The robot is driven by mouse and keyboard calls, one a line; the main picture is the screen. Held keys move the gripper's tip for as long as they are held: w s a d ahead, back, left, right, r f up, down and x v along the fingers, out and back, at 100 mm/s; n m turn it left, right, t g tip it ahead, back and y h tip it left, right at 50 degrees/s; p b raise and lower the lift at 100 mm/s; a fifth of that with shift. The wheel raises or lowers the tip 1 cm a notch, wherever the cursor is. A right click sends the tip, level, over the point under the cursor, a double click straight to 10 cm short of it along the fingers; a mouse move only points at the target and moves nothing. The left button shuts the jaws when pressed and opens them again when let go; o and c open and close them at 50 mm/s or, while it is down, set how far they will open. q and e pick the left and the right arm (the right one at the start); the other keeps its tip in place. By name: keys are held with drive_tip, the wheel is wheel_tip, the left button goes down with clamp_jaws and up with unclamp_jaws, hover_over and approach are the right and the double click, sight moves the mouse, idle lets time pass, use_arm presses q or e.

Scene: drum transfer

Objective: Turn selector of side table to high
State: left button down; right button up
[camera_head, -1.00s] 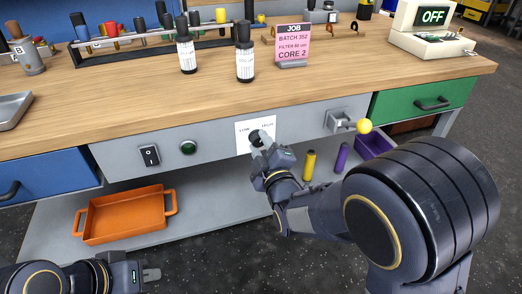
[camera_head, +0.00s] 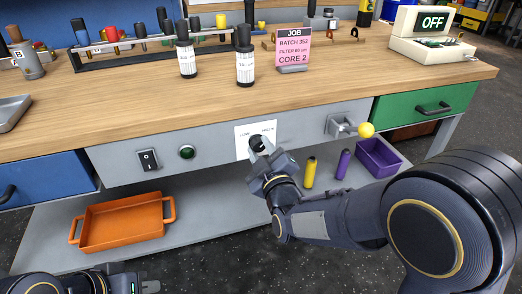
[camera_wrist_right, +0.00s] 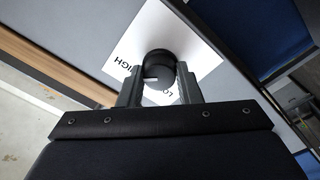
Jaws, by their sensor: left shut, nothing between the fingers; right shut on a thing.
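The selector (camera_head: 257,142) is a round black knob on a white plate (camera_head: 241,144) marked LOW at left and HIGH at right, on the table's grey front panel. It also shows in the right wrist view (camera_wrist_right: 160,64), where the plate appears turned over with HIGH at left and LOW below. My right gripper (camera_head: 261,149) is at the knob, with one finger on each side, shut on it; the fingers also show in the wrist view (camera_wrist_right: 160,86). The knob's pointer direction is hard to tell. My left gripper (camera_head: 150,286) is shut and empty at the lower left, away from the panel.
A black rocker switch (camera_head: 148,160) and green button (camera_head: 187,152) are left of the selector. A yellow-knobbed lever (camera_head: 366,130) is to its right. Below are an orange tray (camera_head: 120,223), yellow and purple cylinders and a purple bin (camera_head: 378,157). The display (camera_head: 434,22) reads OFF.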

drive_tip(key=o, duration=1)
drive_tip(key=shift+c, duration=0.2)
drive_tip(key=p+v, duration=0.1)
drive_tip(key=v, duration=0.7)
drive_tip(key=shift+p, duration=0.3)
drive_tip(key=shift+w, duration=0.1)
drive_tip(key=s+d+f+m+g, duration=0.1)
drive_tip(key=s+d+m+g, duration=0.15)
drive_tip(key=d+m, duration=0.2)
drive_tip(key=s+d+f+m+g, duration=0.2)
drive_tip(key=d+m+g, duration=0.2)
drive_tip(key=d, duration=0.2)
drive_tip(key=s+d+f+m+g+h, duration=0.1)
drive_tip(key=s+d+m+g, duration=0.25)
drive_tip(key=s, duration=0.55)
drive_tip(key=s+d+f+m+g+h, duration=0.15)
drive_tip(key=s+d, duration=0.25)
drive_tip(key=s, duration=0.5)
wheel_tip(320, 180, up, 36)
drive_tip(key=p, duration=3.5)
drive_tip(key=shift+p, duration=0.3)
